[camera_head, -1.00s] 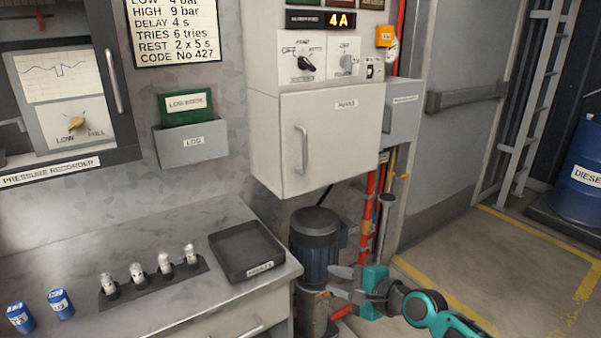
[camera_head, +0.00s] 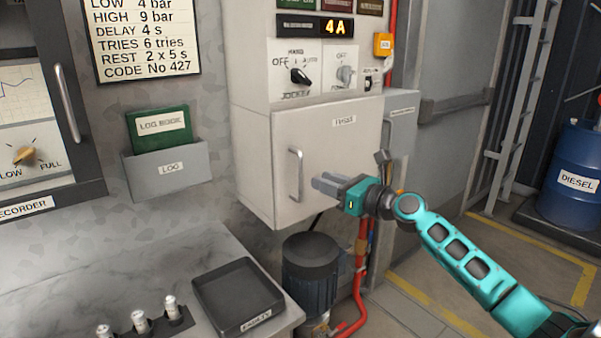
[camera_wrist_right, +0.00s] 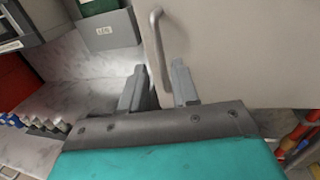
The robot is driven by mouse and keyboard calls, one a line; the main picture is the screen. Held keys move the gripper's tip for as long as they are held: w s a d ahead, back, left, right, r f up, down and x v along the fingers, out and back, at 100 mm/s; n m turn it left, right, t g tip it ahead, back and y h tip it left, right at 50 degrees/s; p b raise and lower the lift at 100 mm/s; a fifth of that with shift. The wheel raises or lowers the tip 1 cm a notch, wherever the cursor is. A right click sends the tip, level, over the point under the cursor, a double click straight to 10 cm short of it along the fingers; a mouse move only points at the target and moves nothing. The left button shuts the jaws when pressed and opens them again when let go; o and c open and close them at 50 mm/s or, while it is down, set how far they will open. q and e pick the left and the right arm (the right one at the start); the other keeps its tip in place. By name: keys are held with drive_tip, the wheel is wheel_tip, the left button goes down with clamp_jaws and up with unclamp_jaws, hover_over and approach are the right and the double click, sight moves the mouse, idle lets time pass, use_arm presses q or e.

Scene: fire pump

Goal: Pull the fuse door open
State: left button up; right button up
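The fuse door (camera_head: 330,150) is the pale front panel of the wall cabinet, and it is closed. Its upright metal bar handle (camera_head: 297,175) is on the left side. My right gripper (camera_head: 318,184) is in front of the door, just right of the handle, with a small gap in the head view. In the right wrist view its two fingers (camera_wrist_right: 158,80) are apart with nothing held. The handle (camera_wrist_right: 160,50) appears between them there, closer to the right finger; the door (camera_wrist_right: 250,50) fills the upper right. My left gripper is in neither view.
A counter with a dark tray (camera_head: 238,297) and several small fuses (camera_head: 138,320) stands below left. A dark motor (camera_head: 310,265) and red pipes are beneath the cabinet. A log holder (camera_head: 165,172) is on the wall left.

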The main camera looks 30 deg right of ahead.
sight(302, 173)
drive_tip(key=x, duration=0.8)
drive_tip(key=shift+b, duration=0.3)
clamp_jaws()
